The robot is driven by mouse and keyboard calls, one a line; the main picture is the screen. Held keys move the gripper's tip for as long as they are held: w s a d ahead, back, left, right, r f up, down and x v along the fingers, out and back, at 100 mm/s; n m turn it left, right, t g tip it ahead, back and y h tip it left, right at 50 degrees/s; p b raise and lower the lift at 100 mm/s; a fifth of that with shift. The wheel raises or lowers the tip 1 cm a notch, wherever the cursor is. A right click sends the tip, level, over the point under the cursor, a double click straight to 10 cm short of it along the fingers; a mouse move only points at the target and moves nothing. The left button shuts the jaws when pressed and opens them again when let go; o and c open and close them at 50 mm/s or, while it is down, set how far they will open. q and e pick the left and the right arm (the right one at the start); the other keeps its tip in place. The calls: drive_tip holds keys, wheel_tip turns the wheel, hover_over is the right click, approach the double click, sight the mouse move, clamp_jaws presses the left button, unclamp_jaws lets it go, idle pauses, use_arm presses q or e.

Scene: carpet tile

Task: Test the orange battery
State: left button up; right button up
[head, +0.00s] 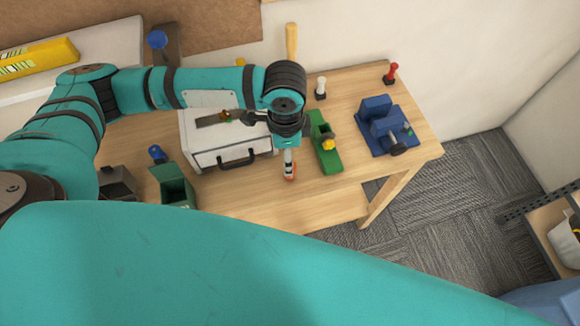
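My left gripper (289,158) points down over the front part of the wooden workbench, between the white drawer box and a green tool. A small orange thing (290,176) shows at its fingertips, close to the bench top. It may be the orange battery, but it is too small to be sure. I cannot tell whether the fingers are closed on it or whether it touches the bench. No battery tester can be made out with certainty. My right gripper is not in view.
The workbench (345,200) holds a white drawer box (205,160) with a black handle, a green tool (322,150) with a yellow knob, a blue vise (376,115) and an open dark green box (174,186). A white piece (321,85) and a red piece (391,72) stand behind.

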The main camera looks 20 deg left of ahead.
use_arm(q)
wheel_tip(320, 180, down, 2)
drive_tip(key=shift+d+f, duration=0.1)
drive_tip(key=shift+f+p, duration=0.3)
drive_tip(key=shift+p, duration=0.1)
drive_tip(key=f, duration=0.2)
drive_tip(key=f+p, duration=0.1)
drive_tip(key=shift+w+d+f, duration=0.2)
drive_tip(key=shift+d+f, duration=0.1)
drive_tip(key=shift+f, duration=0.35)
drive_tip(key=shift+c, duration=0.2)
drive_tip(key=c, duration=0.7)
clamp_jaws()
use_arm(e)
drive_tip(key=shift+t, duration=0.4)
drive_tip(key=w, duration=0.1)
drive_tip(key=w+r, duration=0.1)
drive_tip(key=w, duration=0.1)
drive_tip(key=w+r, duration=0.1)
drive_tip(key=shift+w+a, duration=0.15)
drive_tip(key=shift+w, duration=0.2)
